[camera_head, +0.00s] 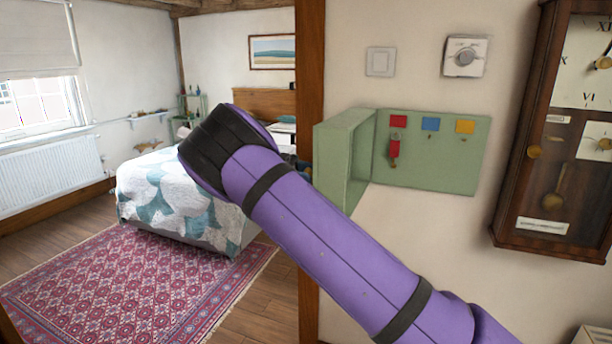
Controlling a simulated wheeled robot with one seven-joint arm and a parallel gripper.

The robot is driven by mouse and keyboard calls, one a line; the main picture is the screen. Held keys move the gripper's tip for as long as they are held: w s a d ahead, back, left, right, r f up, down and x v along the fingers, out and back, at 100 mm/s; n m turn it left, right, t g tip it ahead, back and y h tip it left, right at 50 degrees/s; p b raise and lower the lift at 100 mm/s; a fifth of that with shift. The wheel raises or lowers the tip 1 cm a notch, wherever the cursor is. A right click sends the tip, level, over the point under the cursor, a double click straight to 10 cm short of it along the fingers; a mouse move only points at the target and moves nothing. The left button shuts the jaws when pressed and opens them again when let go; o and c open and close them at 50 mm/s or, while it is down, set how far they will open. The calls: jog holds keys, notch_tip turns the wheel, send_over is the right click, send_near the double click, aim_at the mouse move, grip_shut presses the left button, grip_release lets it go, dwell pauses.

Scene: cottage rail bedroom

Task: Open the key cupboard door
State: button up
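The green key cupboard (440,176) is on the wall right of the wooden post. Its back panel shows red, blue and yellow tags, and a red key fob (393,149) hangs below the red tag. The deep-rimmed green door (334,158) stands swung out from the wall at the panel's left side, so the inside is exposed. My purple arm crosses in front, its black joint over the bed. My gripper's fingers cannot be seen; the far end of my arm is hidden behind the arm and around the door's left side. Contact with the door cannot be told.
A wooden post (310,60) stands just left of the door. The bed (160,190) and red rug (120,275) lie beyond the opening.

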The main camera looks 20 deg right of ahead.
jog(key=o, duration=0.4)
jog(key=shift+r, duration=0.3)
notch_tip(320, 180, up, 3)
jog(key=shift+s+r, duration=0.1)
jog(key=shift+s, duration=0.05)
jog(key=s, duration=1)
jog(key=s+r, duration=0.1)
jog(key=s, duration=0.4)
jog(key=shift+s+a+r, duration=0.1)
jog(key=shift+s+a, duration=0.15)
jog(key=shift+s, duration=0.1)
